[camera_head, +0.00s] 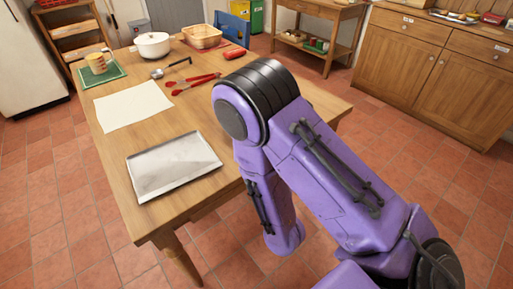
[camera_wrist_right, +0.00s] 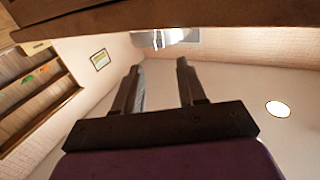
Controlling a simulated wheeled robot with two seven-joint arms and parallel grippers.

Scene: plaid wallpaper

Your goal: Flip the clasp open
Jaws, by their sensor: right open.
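I cannot make out a clasp in either view. Red-handled tongs (camera_head: 196,83) lie on the wooden table (camera_head: 222,207), right of a white sheet (camera_head: 133,105); any clasp on them is too small to tell. In the head view my purple right arm crosses in front of the table's right side, and its gripper is hidden. In the right wrist view my right gripper (camera_wrist_right: 158,66) has its two dark fingers apart with nothing between them. A wooden edge (camera_wrist_right: 120,14) runs along the top of that view. My left gripper is in neither view.
A metal tray (camera_head: 173,165) lies at the table's near end. Wooden cabinets (camera_head: 425,75) line the right, across open tiled floor.

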